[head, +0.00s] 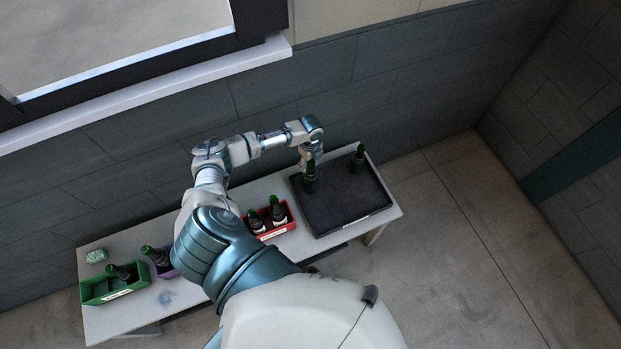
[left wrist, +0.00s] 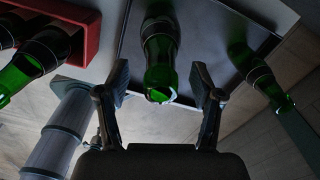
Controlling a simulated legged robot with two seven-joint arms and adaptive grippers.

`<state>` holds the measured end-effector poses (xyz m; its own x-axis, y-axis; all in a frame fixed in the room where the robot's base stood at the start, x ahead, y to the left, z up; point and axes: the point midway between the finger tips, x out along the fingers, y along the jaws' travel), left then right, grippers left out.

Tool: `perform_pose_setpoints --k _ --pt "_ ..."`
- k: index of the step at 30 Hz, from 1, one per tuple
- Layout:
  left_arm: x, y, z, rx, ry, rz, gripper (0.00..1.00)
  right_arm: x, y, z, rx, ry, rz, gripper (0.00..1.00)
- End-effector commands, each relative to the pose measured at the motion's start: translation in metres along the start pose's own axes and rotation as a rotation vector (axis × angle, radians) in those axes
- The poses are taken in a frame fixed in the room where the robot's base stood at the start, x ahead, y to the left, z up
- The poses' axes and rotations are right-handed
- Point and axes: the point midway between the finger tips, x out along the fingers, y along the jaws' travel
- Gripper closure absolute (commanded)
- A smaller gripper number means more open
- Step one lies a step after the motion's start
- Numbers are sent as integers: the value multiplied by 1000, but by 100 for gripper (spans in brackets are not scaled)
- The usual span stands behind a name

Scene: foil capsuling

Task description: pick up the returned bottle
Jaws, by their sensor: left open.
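Two dark green bottles stand on a black tray (head: 345,205) at the right end of the table. The nearer bottle (head: 311,180) is at the tray's left side, and the other bottle (head: 358,157) is near its back right corner. My left gripper (left wrist: 160,88) is open, with its fingers on either side of the nearer bottle's neck (left wrist: 160,70) in the left wrist view; I cannot tell whether they touch it. The other bottle (left wrist: 258,75) shows to the right there. My right gripper is not seen.
A red crate (head: 279,231) with bottles sits left of the tray. A purple bin (head: 163,270) and a green bin (head: 100,291) with bottles stand farther left on the white table (head: 190,312). A green-white item (head: 96,256) lies behind them. The wall runs close behind.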

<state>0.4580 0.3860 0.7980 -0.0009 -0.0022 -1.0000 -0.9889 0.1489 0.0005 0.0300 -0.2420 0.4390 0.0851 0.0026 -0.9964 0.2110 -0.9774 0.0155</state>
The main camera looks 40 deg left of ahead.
Motion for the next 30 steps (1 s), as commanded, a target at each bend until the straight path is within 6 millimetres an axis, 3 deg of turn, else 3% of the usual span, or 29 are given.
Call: perform_pose_setpoints --k 4,11,12,20,30 --pt "17 0 -1 0 -1 0 33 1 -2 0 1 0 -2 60" --pt "17 -1 -4 1 -5 -1 33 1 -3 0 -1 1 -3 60" --pt "17 -1 -4 1 -5 -1 36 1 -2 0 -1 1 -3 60" --pt "19 0 -1 1 -1 -1 100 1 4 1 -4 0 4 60" --pt "19 0 0 0 -3 0 100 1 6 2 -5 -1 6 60"
